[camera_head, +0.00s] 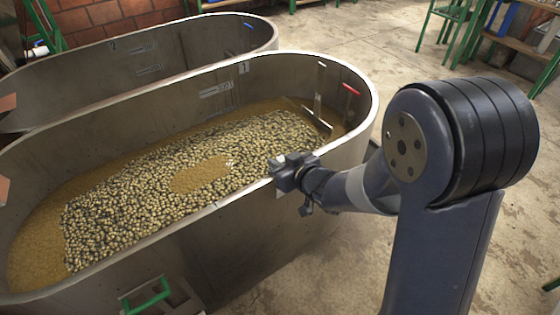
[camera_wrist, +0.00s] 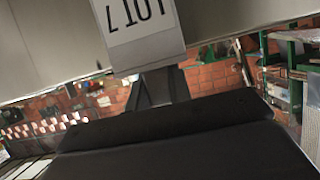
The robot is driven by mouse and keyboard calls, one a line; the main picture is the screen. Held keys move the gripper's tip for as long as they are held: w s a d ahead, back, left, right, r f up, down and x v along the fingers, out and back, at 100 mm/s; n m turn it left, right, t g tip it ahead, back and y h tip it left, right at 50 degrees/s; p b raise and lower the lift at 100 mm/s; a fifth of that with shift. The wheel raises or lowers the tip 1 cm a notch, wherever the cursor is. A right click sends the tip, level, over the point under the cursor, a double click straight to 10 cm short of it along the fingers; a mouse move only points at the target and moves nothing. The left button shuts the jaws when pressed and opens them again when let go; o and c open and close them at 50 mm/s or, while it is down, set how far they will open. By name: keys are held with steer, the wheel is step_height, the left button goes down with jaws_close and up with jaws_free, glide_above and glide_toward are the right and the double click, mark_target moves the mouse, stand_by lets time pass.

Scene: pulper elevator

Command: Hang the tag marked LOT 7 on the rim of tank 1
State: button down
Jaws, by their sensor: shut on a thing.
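Tank 1 (camera_head: 243,69) is the nearer long steel tank, marked 1 on its inner far wall. It holds pale beans in brownish liquid. My gripper (camera_head: 282,172) is at the near rim of tank 1, toward its right end. In the wrist view my gripper (camera_wrist: 157,84) is shut on a white tag (camera_wrist: 138,28) that reads LOT 7 upside down. The tag lies in front of a grey metal wall, and its upper end is out of frame. In the head view the tag is too small to make out surely. I cannot tell whether it touches the rim.
Tank 2 (camera_head: 113,46) stands behind tank 1. Inside tank 1 a metal fitting (camera_head: 319,90) and a red handle (camera_head: 351,89) are at the right end. A green handle (camera_head: 147,297) is on the near outer side. Concrete floor (camera_head: 400,60) is open beyond; green-framed furniture (camera_head: 500,35) stands at upper right.

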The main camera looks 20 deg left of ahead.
steer(key=c, duration=1.2)
jaws_free()
steer(key=p+v, duration=0.1)
steer(key=v, duration=0.9)
steer(key=shift+s+d+p, duration=0.3)
steer(key=shift+p, duration=0.1)
steer(key=shift+a, duration=0.1)
steer(key=b+x, duration=0.2)
steer(key=x, duration=0.9)
steer(key=shift+r+p, duration=0.75)
steer(key=shift+r, duration=0.1)
steer(key=shift+r+p, duration=0.5)
steer(key=shift+r, duration=0.1)
